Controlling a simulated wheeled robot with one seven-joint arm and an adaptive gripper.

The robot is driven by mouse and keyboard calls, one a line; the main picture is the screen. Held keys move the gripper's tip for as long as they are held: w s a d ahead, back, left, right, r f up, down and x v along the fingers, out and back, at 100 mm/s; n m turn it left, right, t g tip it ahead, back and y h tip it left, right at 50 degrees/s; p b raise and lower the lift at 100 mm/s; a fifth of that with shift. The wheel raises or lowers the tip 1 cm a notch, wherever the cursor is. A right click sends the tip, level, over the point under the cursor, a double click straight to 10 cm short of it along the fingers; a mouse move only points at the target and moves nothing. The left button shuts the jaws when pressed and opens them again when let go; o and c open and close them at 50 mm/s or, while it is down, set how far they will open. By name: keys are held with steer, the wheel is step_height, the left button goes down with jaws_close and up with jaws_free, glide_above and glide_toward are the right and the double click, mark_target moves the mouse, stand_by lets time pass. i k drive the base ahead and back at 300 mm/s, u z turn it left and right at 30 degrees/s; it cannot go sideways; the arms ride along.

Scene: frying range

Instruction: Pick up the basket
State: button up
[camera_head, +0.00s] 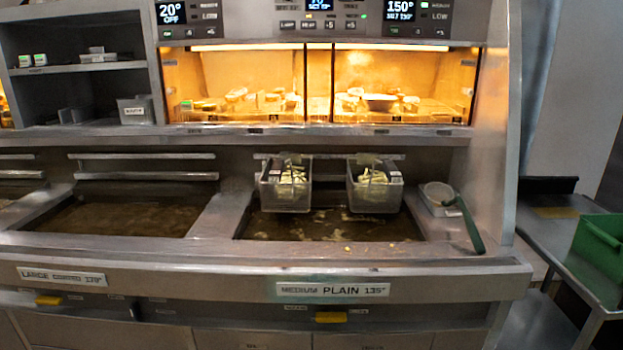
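Two frying baskets with pale food in them hang side by side over the right fryer vat in the head view. The left basket (286,195) and the right basket (375,198) are both upright against the rail at the back of the vat. They stand apart from each other with a clear gap between. I cannot tell which of the two the task means. My gripper is not in view, and nothing is seen touching either basket.
The right vat (330,228) and left vat (125,218) hold brown oil. A small container (438,198) and a green-handled tool (468,222) lie right of the baskets. A lit warming cabinet (248,85) is above. A green bin (598,255) stands at far right.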

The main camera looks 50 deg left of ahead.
mark_target(377, 180)
steer(key=u, duration=0.9)
steer(key=i, duration=0.8)
steer(key=u, duration=0.8)
steer(key=k, duration=0.45)
steer(key=u, duration=1.2)
steer(key=k, duration=0.85)
steer(key=z, duration=1.2)
